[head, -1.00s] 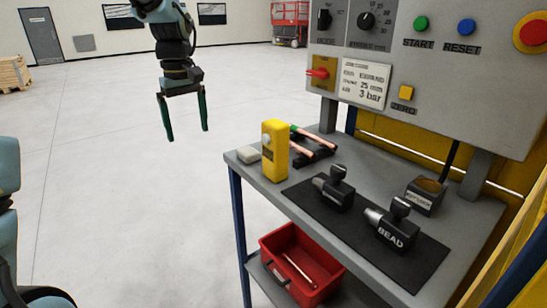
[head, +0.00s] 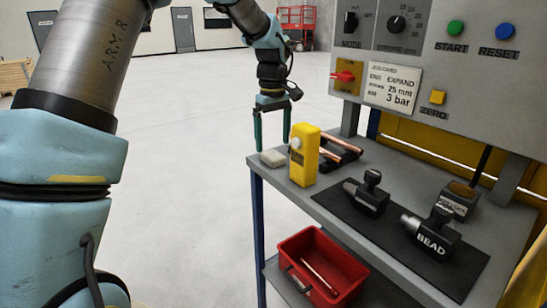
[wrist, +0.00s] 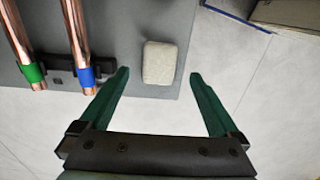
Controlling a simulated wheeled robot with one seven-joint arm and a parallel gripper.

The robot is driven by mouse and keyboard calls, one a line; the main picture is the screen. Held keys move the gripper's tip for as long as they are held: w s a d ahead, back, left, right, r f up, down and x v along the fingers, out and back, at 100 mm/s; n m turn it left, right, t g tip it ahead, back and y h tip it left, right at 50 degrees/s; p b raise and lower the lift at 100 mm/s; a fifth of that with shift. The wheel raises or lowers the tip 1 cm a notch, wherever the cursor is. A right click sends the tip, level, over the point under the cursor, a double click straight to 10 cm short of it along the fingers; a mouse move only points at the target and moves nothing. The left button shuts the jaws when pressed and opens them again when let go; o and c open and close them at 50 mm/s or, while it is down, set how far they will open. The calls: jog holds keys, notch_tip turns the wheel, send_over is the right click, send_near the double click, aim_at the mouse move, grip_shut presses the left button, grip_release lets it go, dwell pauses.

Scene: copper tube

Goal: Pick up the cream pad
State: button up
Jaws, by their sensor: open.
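The cream pad (head: 272,158) lies flat on the back left corner of the grey bench, beside a yellow block-shaped bottle. In the wrist view the cream pad (wrist: 159,63) is a pale rounded block near the bench edge. My gripper (head: 272,146) is open and points down at that corner, close above the pad in the head view. In the wrist view my gripper (wrist: 160,76) has its green fingers spread wide, with the pad between their lines and a little beyond the tips. Nothing is held.
The yellow bottle (head: 304,156) stands right beside the pad. Copper tubes (head: 338,152) with coloured bands lie on a dark holder behind it. A black mat (head: 400,238) carries two dark tools. A red bin (head: 322,268) sits on the lower shelf. The control panel (head: 440,60) rises behind.

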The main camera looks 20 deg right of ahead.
aim_at(273, 154)
jog(key=shift+w+f+p, duration=0.1)
jog(key=shift+f+p, duration=0.4)
jog(key=shift+f, duration=1.55)
jog(key=shift+c, duration=0.4)
jog(key=c, duration=1.4)
